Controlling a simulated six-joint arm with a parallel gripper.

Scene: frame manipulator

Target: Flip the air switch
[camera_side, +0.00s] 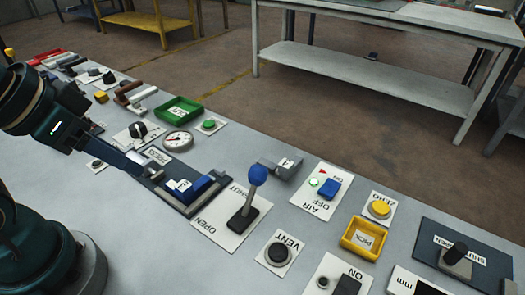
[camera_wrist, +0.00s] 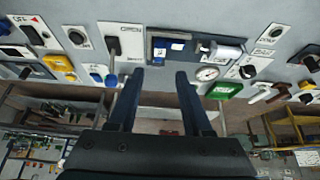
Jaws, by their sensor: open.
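The air switch (camera_side: 329,187) is a blue rocker on a white plate marked AIR and OFF, with a lit green lamp and a small red mark beside it. In the wrist view the blue rocker (camera_wrist: 96,78) is small, left of my fingers. My gripper (camera_wrist: 159,73) is open and empty, with its two dark fingers apart. In the side view my gripper is at the left, near the dark blue panel (camera_side: 172,199). It is well away from the air switch and not touching it.
A lever with a blue ball (camera_side: 257,174) stands upright between my gripper and the air switch. A grey box (camera_side: 280,168), a VENT knob (camera_side: 277,253), a yellow button (camera_side: 380,208) and a yellow tray (camera_side: 363,239) are near the switch. A green tray (camera_side: 178,110) lies farther left.

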